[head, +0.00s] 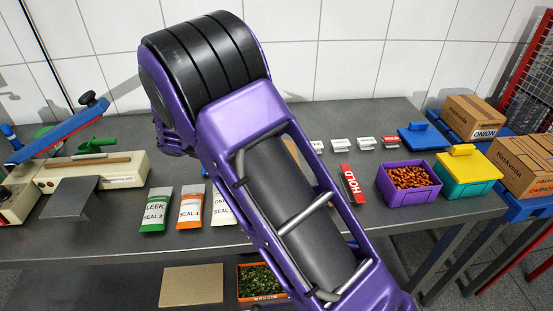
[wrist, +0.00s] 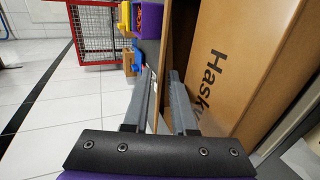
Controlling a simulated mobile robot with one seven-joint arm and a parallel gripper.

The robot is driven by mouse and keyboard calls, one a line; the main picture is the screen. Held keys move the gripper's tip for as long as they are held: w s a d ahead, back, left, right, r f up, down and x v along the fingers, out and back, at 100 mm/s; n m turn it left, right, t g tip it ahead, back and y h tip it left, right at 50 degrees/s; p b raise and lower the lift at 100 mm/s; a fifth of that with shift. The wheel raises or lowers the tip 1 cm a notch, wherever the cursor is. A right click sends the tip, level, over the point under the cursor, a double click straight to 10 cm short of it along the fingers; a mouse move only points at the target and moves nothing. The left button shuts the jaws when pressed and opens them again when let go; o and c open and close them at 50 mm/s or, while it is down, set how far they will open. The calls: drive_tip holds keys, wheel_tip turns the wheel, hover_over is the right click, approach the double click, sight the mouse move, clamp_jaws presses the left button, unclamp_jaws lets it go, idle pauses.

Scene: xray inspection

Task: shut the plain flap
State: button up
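In the wrist view, a large brown cardboard box (wrist: 250,60) printed "Hask…" fills the right side, tilted in the picture. A darker brown strip of cardboard (wrist: 179,38) shows at its left edge. I cannot tell whether this strip is the plain flap or a side of the box. My gripper (wrist: 162,75) has its two grey fingers apart, with a gap and nothing held between them. The right finger overlaps the box in the picture; contact cannot be told. In the head view my gripper is hidden and no raised flap can be made out.
In the head view, the grey bench (head: 120,238) carries seal pouches (head: 190,210), a purple tub (head: 408,190) and a yellow-lidded tub (head: 468,170). Cartons (head: 525,165) stand at the right.

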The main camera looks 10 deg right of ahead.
drive_tip(key=p+v, duration=0.1)
drive_tip(key=v, duration=1.6)
drive_tip(key=shift+a, duration=0.2)
drive_tip(key=shift+c, duration=0.3)
drive_tip(key=shift+d, duration=0.1)
clamp_jaws()
drive_tip(key=d+m+g+y, duration=0.1)
drive_tip(key=d, duration=0.2)
drive_tip(key=d+m+g+y, duration=0.1)
drive_tip(key=d+m+y, duration=0.1)
drive_tip(key=d, duration=0.1)
drive_tip(key=d+m+g+y, duration=0.1)
drive_tip(key=d+y, duration=0.1)
drive_tip(key=d, duration=0.2)
drive_tip(key=shift+w+r+m+g, duration=0.25)
drive_tip(key=shift+w+m+g, duration=0.05)
drive_tip(key=shift+w+g, duration=0.1)
drive_tip(key=s+d+r+m+t+y, duration=0.1)
drive_tip(key=d+r+m+t+y, duration=0.3)
drive_tip(key=d+r+m+y, duration=0.7)
drive_tip(key=a+f+b, duration=0.1)
drive_tip(key=f, duration=0.4)
drive_tip(key=a+f+m+y+b, duration=0.1)
drive_tip(key=f, duration=0.4)
drive_tip(key=a+f+m+y+b, duration=0.1)
drive_tip(key=f, duration=0.4)
drive_tip(key=shift+s+a, duration=0.1)
drive_tip(key=shift+a, duration=0.15)
